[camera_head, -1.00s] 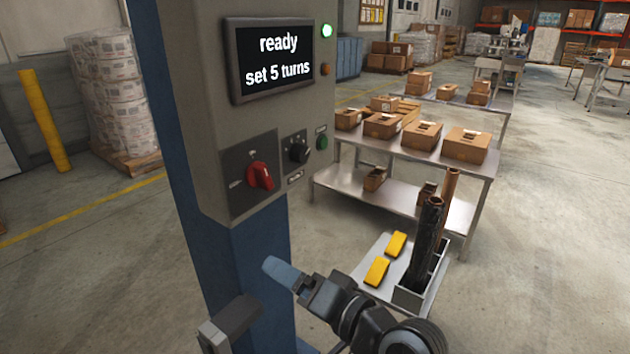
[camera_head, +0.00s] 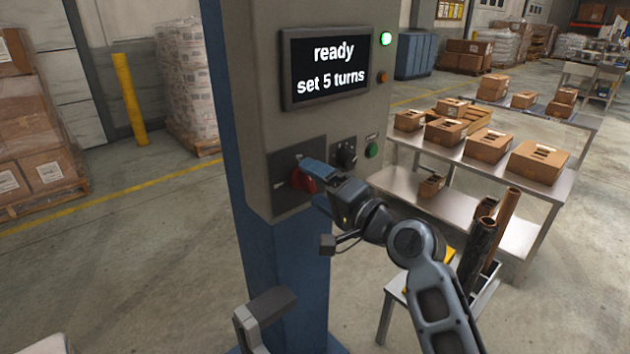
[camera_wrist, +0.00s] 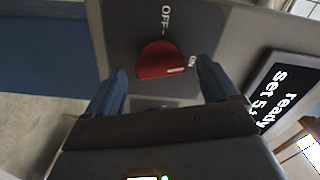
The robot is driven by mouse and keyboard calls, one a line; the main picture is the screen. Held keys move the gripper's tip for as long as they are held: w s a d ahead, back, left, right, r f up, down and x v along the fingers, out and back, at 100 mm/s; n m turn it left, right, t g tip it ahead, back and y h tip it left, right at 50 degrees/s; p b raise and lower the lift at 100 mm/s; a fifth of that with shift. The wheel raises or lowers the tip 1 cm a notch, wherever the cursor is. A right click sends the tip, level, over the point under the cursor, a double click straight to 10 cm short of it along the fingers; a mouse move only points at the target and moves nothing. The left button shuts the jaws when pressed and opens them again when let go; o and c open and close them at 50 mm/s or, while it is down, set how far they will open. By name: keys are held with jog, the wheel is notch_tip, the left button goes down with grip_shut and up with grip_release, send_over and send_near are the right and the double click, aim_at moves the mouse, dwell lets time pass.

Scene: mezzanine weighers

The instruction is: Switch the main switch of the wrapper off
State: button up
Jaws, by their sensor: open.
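The main switch is a red rotary knob (camera_head: 302,180) on a dark plate on the wrapper's grey control box (camera_head: 262,120). In the wrist view the red knob (camera_wrist: 160,62) lies ahead between my fingertips. Its white mark points toward the ON label (camera_wrist: 192,61); the OFF label (camera_wrist: 166,18) is at the top of that view. My gripper (camera_head: 314,183) is open at the knob, one blue finger to each side; it also shows in the wrist view (camera_wrist: 160,84). Contact cannot be told. In the head view my fingers hide part of the knob.
A black knob (camera_head: 346,154) and green button (camera_head: 372,150) sit close right of the switch. The display (camera_head: 326,68) reads "ready set 5 turns". A small stand with dark tubes (camera_head: 478,245) and a table with boxes (camera_head: 488,143) stand to the right.

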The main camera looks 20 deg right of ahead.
jog(key=shift+w+a, duration=0.25)
jog(key=shift+w, duration=0.4)
jog(key=c, duration=1.1)
